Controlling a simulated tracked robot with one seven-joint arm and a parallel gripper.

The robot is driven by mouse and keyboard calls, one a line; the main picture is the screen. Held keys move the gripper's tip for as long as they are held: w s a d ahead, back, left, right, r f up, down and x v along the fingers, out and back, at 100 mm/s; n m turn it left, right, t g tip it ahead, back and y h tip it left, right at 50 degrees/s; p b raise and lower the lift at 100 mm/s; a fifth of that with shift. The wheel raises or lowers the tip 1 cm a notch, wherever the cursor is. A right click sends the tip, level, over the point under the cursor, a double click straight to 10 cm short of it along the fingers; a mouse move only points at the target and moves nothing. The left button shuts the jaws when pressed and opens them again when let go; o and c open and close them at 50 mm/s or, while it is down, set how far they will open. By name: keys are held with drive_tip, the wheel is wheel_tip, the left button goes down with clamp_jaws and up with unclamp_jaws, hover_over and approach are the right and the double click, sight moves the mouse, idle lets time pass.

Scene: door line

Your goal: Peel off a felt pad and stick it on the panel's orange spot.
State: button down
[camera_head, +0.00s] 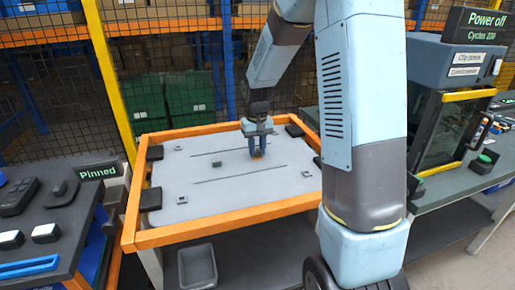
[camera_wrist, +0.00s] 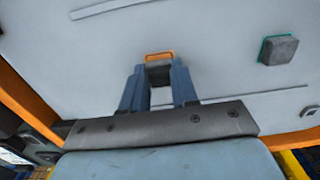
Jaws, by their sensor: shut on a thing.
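The grey panel (camera_head: 225,185) lies in an orange frame on a stand. My gripper (camera_head: 258,152) points down over the panel's middle right, its fingertips at or just above the surface. In the wrist view, my gripper (camera_wrist: 159,80) is shut on a small dark grey piece, which looks like a felt pad (camera_wrist: 159,75). An orange edge, apparently of the orange spot (camera_wrist: 159,55), shows just beyond the pad. The fingers and pad hide the rest of the spot. I cannot tell whether the pad touches the panel.
A dark grey block with a green edge (camera_wrist: 279,50) sits on the panel. Dark clamps (camera_head: 151,199) stand at the frame's corners. A "Pinned" sign (camera_head: 98,172) stands left. A "Power off" machine (camera_head: 450,110) stands right, a green-topped block (camera_head: 484,162) before it. Mesh fencing closes the back.

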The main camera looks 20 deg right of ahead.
drive_tip(key=shift+f, duration=0.6)
idle(1.2)
idle(0.4)
drive_tip(key=c, duration=0.8)
unclamp_jaws()
wheel_tip(320, 180, up, 14)
drive_tip(key=shift+f, duration=0.15)
